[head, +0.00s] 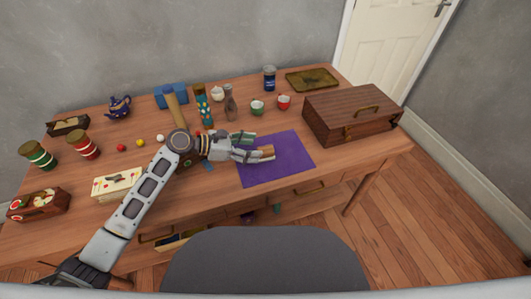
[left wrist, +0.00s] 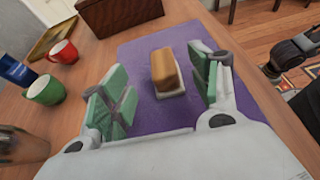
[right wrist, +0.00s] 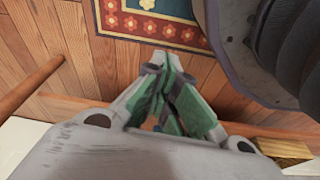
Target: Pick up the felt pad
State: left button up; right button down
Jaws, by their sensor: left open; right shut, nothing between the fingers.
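The felt pad, a small block with a tan top (left wrist: 164,68) and a pale grey base, lies on a flat purple mat (head: 288,174). In the head view the felt pad (head: 267,152) shows just at the tips of my left gripper (head: 254,147). In the left wrist view my left gripper (left wrist: 163,88) is open, with its green-padded fingers on either side of the pad and gaps between. The pad's near end lies between the fingers; its far part reaches beyond. My right gripper (right wrist: 168,98) is shut and empty above the floor, out of the head view.
A wooden chest (head: 350,113) stands to the right of the mat. Green (head: 257,108) and red (head: 283,102) cups, a brown bottle (head: 229,103) and a blue jar (head: 269,78) stand behind. A grey chair (head: 265,260) is in front.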

aim_at(264, 148)
pick_arm(q)
jog(key=shift+d+f, duration=0.1)
pick_arm(e)
jog(key=shift+f, duration=0.1)
pick_arm(q)
jog(key=shift+d+f, duration=0.1)
jog(key=shift+d, duration=0.05)
jog(key=shift+w+d+f, duration=0.1)
jog(key=shift+d+f, duration=0.05)
jog(key=shift+d, duration=0.1)
jog(key=shift+d+f+b, duration=0.2)
jog(key=shift+d+b, duration=0.05)
jog(key=shift+b, duration=0.1)
jog(key=shift+w+d+f, duration=0.1)
jog(key=shift+d+f, duration=0.3)
jog(key=shift+d, duration=0.1)
jog(key=shift+b+x, duration=0.4)
jog(key=shift+x, duration=0.7)
pick_arm(e)
jog(key=shift+w+a+r, duration=0.2)
jog(key=shift+r, duration=0.45)
jog(key=shift+w+a+r, duration=0.2)
jog(key=shift+a+r, duration=0.05)
jog(key=shift+r, duration=0.4)
jog(key=shift+w+a+r, duration=0.2)
jog(key=shift+r, duration=0.45)
pick_arm(q)
jog(key=c, duration=1.1)
